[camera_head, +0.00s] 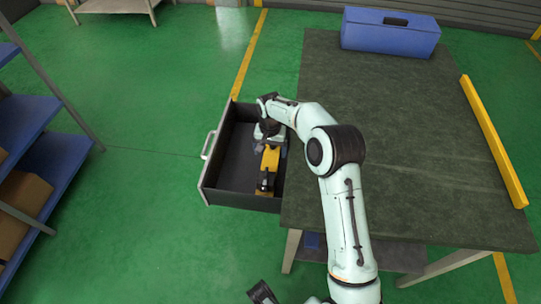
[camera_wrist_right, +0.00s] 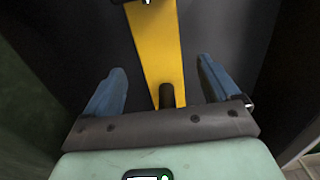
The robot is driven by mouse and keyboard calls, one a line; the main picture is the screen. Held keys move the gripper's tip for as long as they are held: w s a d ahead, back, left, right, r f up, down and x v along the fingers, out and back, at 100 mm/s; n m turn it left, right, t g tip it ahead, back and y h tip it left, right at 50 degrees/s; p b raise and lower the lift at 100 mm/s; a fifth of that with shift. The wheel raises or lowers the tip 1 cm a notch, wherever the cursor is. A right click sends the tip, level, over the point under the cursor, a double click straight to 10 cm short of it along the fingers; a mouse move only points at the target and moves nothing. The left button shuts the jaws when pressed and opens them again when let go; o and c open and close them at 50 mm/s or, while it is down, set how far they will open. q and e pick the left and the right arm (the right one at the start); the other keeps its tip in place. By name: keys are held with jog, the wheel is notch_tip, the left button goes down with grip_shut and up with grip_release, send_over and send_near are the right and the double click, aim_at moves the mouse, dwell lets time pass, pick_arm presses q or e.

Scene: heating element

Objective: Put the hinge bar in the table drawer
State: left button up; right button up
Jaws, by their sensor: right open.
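The hinge bar (camera_head: 270,160), yellow with dark fittings, lies inside the pulled-out table drawer (camera_head: 203,180). Its near end with a dark fitting is close to the drawer's front-right corner in the head view. My right gripper (camera_head: 269,147) reaches down into the drawer over the bar. In the right wrist view, the hinge bar (camera_wrist_right: 158,45) runs between the two blue fingers of the right gripper (camera_wrist_right: 161,66), with a gap on both sides. The gripper is open and holds nothing.
The dark-topped table (camera_head: 400,140) stands right of the drawer, with a blue toolbox (camera_head: 389,33) at its back and a long yellow bar (camera_head: 492,140) along its right side. Blue shelving (camera_head: 55,160) stands at left. Green floor is clear between shelving and drawer.

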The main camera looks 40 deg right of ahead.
aim_at(270, 160)
notch_tip(270, 160, up, 7)
jog(key=shift+p, duration=0.45)
jog(key=shift+r, duration=0.1)
